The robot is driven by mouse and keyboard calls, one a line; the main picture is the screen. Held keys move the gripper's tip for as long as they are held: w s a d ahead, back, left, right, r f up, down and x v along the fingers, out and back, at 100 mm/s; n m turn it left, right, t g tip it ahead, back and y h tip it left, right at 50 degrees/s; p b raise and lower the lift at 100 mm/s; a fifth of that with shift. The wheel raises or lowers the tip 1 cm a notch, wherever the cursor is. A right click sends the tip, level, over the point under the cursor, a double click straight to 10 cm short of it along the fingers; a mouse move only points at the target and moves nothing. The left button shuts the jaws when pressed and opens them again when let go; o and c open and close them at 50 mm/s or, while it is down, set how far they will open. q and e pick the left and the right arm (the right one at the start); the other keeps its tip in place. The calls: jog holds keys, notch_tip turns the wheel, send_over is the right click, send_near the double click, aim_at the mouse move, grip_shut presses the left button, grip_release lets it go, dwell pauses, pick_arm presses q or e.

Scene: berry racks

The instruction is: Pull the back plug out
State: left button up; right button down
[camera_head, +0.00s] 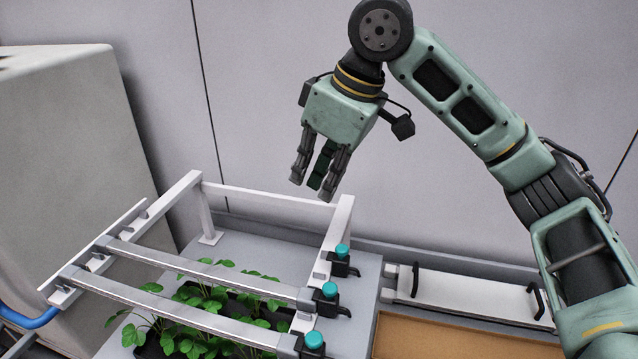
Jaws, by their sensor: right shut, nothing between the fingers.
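A white rack (272,197) stands at the lower left. Three teal-topped plugs with black clips sit in a row along its right side. The back plug (342,251) is farthest away, the middle plug (330,290) is nearer, and the front plug (314,340) is nearest. The back plug is seated at the rack's side. My right gripper (317,189) is in the air above the rack's back crossbar, up and slightly left of the back plug in the picture. Its fingers point down; it is shut, empty and apart from the plug. My left gripper is out of view.
Two grey bars (180,267) cross the rack over green leafy plants (215,300) in a dark tray. A white board with black handles (463,294) and a brown surface (440,336) lie at right. A large pale cabinet (70,150) stands left; a wall is behind.

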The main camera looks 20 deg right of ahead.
aim_at(338, 259)
jog(key=f+p, duration=0.1)
jog(key=f, duration=0.3)
jog(key=f+p, duration=0.1)
jog(key=f, duration=0.3)
jog(key=shift+s+f+p, duration=0.2)
jog(key=shift+f+p, duration=0.1)
jog(key=shift+f, duration=0.05)
jog(key=shift+s+d+f, duration=0.1)
jog(key=shift+s+d, duration=0.25)
jog(key=shift+w, duration=0.1)
jog(key=shift+a+f, duration=0.1)
